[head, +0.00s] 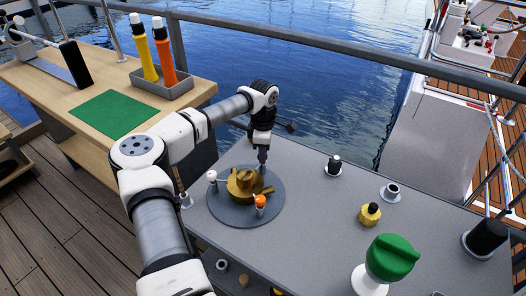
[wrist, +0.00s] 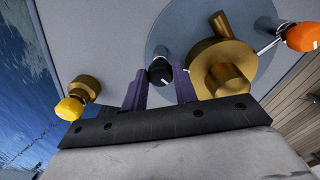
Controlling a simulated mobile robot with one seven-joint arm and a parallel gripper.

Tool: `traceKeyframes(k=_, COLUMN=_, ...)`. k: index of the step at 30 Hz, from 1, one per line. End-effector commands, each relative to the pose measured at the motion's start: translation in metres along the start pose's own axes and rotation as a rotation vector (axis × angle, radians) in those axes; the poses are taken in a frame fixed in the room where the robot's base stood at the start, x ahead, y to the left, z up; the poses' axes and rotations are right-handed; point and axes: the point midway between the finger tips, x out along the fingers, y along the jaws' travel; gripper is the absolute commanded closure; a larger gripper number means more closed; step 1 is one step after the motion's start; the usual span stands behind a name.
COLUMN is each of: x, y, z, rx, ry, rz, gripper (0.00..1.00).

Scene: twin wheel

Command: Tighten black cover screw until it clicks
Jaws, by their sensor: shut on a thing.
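The black cover screw (wrist: 160,71) is a small round black knob with a white mark, at the edge of the round grey plate (wrist: 165,38) in the wrist view. My gripper (wrist: 160,90) has its two purple fingers on either side of the knob and is shut on it. In the head view my gripper (head: 262,158) points down at the far edge of the grey plate (head: 222,215), and the screw is mostly hidden there. The brass wheel (wrist: 222,72) sits on the plate close beside the right finger; it also shows in the head view (head: 245,184).
An orange knob (head: 260,200) and a white knob (head: 212,176) stand by the wheel. A wooden table (head: 40,90) is left.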

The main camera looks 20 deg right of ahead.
Motion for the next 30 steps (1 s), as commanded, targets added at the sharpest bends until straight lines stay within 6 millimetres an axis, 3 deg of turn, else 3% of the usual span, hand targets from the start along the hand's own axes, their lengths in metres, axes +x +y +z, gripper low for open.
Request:
traceKeyframes(k=17, x=-0.0017, y=0.0009, z=0.0015, rx=0.036, ry=-0.003, rz=0.004, gripper=0.94)
traceKeyframes(k=18, x=-0.0017, y=0.0009, z=0.0015, rx=0.036, ry=-0.003, rz=0.004, gripper=0.69)
traceKeyframes(k=22, x=-0.0012, y=0.0006, z=0.0011, rx=0.035, ry=-0.002, rz=0.003, gripper=0.52)
traceKeyframes(k=30, x=-0.0007, y=0.0002, z=0.0005, rx=0.034, ry=-0.001, rz=0.001, gripper=0.50)
